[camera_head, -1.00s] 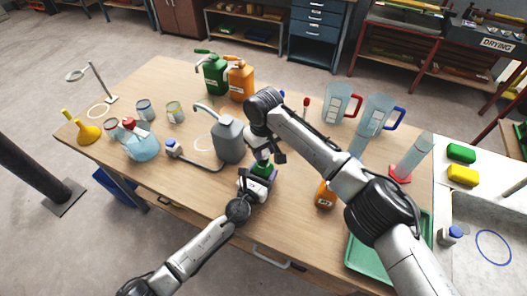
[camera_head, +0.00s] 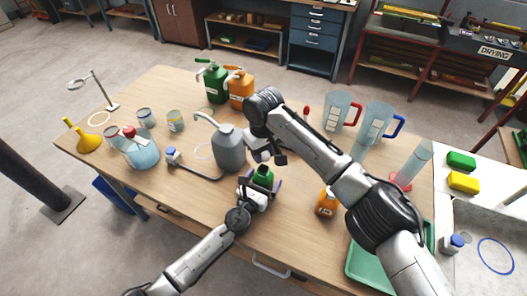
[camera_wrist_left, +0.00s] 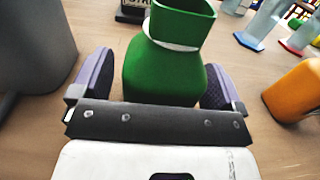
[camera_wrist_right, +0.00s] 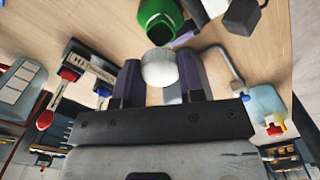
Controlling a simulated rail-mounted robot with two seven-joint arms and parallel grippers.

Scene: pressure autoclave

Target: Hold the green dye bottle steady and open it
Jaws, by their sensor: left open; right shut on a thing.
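The green dye bottle (camera_head: 262,177) stands upright near the table's front edge. In the left wrist view the bottle (camera_wrist_left: 165,72) shows its uncovered green mouth above a pale neck ring. My left gripper (camera_head: 261,187) is open, with one purple finger on each side of the bottle and a visible gap at the sides. My right gripper (camera_head: 268,154) is just above the bottle, shut on a white cap. In the right wrist view the cap (camera_wrist_right: 159,68) sits between the fingertips, apart from the bottle's open mouth (camera_wrist_right: 160,28).
A grey canister (camera_head: 229,150) stands close left of the bottle. An orange bottle (camera_head: 326,203) stands to the right, near a green tray (camera_head: 362,262). Green (camera_head: 215,83) and orange (camera_head: 240,90) jugs stand behind. Jugs and a cylinder are at the right; glassware and a funnel at the left.

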